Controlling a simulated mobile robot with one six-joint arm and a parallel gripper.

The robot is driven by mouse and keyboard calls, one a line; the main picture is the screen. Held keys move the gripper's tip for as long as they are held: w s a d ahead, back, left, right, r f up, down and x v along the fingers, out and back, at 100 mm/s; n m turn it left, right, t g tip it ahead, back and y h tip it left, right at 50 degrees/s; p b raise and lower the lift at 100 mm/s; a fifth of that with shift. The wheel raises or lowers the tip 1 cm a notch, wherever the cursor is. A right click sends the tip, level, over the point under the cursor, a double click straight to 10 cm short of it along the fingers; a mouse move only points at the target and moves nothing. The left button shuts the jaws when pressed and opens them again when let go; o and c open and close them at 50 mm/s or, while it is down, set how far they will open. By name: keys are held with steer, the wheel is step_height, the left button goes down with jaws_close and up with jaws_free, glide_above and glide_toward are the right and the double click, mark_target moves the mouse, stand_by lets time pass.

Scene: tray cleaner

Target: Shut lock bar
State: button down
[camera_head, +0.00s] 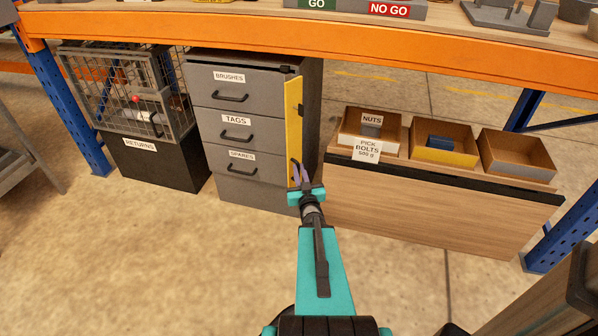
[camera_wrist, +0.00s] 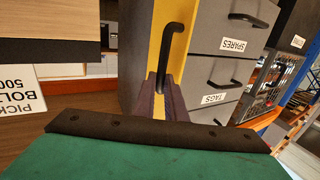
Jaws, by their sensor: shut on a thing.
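The lock bar (camera_head: 293,118) is a tall yellow strip along the right front edge of the grey drawer cabinet. It also shows in the wrist view (camera_wrist: 181,40). A black handle (camera_wrist: 170,40) stands out from its lower part. My gripper (camera_head: 298,174) is at the bar's lower end, shut on the black handle. In the wrist view its purple fingers (camera_wrist: 166,84) close around one end of the handle and hide that end. I cannot tell whether the bar lies flush against the drawer fronts.
The grey cabinet (camera_head: 251,72) has drawers labelled BRUSHES, TAGS and SPARES, which look closed. A wire RETURNS basket (camera_head: 122,99) stands to the left. Wooden bins (camera_head: 444,143) sit on a wood-fronted unit (camera_head: 425,205) to the right. An orange shelf beam (camera_head: 330,37) crosses above.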

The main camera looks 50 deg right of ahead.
steer(key=shift+s, duration=0.1)
steer(key=c, duration=1.8)
jaws_free()
steer(key=shift+s+a, duration=0.1)
